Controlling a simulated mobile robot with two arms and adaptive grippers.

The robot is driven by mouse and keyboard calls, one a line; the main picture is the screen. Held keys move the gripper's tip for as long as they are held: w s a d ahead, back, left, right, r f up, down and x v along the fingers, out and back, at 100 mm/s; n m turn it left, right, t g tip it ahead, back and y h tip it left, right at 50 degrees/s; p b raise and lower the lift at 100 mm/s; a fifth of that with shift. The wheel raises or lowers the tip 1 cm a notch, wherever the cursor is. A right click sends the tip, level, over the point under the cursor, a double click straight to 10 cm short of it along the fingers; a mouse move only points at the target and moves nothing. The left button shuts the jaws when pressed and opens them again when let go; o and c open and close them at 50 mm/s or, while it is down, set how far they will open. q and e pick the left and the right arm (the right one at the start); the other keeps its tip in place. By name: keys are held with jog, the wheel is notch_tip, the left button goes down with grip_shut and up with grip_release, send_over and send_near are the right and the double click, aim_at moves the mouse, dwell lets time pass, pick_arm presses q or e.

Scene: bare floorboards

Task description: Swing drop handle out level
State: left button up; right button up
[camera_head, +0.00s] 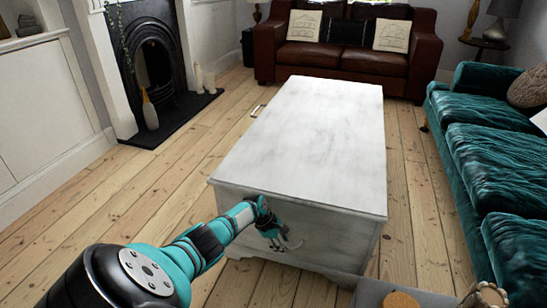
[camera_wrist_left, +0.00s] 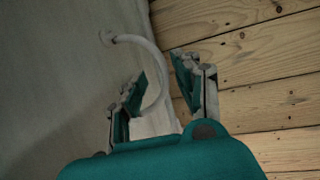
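A long white chest (camera_head: 300,130) stands in the middle of the floor. On its near end is a thin white curved drop handle (camera_head: 297,245), partly covered by my left gripper (camera_head: 278,240). In the left wrist view the handle (camera_wrist_left: 148,52) curves from a round mount on the chest's grey-looking face (camera_wrist_left: 50,80) down into the gap between the fingers. My left gripper (camera_wrist_left: 162,90) is open, its teal-padded fingers apart on either side of the bar. The handle's lower end is hidden, and its exact angle is unclear. My right gripper is out of view.
A second pale handle (camera_head: 258,110) juts from the chest's left side. A teal sofa (camera_head: 490,150) stands right, a brown leather sofa (camera_head: 340,60) behind, a fireplace (camera_head: 150,60) left. A grey surface (camera_head: 370,290) is at bottom right. Floorboards (camera_head: 150,190) left of the chest are clear.

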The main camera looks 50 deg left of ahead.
pick_arm(q)
jog(key=v, duration=1)
jog(key=shift+s+r, duration=0.2)
